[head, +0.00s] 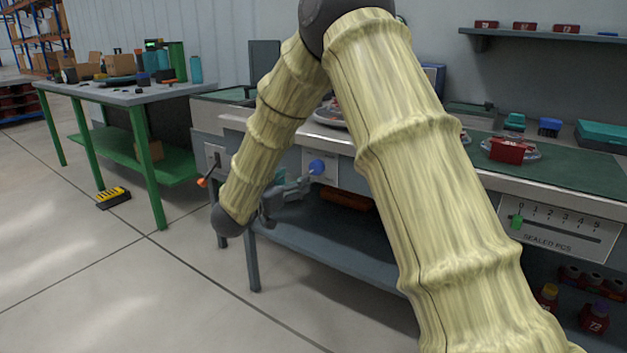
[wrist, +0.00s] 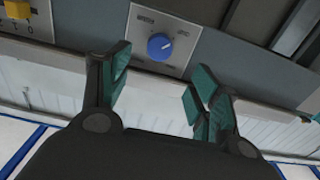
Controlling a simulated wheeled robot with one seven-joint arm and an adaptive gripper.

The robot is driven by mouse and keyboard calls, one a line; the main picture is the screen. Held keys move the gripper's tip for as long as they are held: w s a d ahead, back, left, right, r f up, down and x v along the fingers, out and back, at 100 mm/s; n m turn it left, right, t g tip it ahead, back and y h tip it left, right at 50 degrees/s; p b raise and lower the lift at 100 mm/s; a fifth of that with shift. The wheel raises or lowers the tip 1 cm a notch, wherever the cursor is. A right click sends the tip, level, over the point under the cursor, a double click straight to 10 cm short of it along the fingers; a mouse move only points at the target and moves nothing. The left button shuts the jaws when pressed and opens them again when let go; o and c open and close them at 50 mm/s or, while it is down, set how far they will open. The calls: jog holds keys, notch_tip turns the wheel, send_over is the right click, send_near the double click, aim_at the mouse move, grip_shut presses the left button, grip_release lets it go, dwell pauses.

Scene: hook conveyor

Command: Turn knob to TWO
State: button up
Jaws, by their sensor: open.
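The blue knob (wrist: 159,46) sits on a pale square plate (wrist: 179,24) with printed marks around it, too small to read. A light pointer line shows on the knob's face. In the head view the blue knob (head: 317,167) is on the front panel of the workbench. My gripper (wrist: 160,75) is open in the wrist view, with its teal-padded fingers on either side below the knob and nothing between them. It appears apart from the knob. In the head view my gripper (head: 296,187) is just left of the knob, partly hidden by my arm.
A yellow switch (wrist: 17,9) shows on a panel at the wrist view's top left. An orange-tipped lever (head: 203,182) sticks out on the bench's left. A slider scale marked SEALED PCS (head: 562,232) is at right.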

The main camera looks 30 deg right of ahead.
aim_at(314, 168)
jog(key=b+x, duration=0.2)
jog(key=x, duration=0.8)
jog(key=shift+w+d+r+b, duration=0.1)
jog(key=shift+d+b, duration=0.3)
jog(key=c, duration=1)
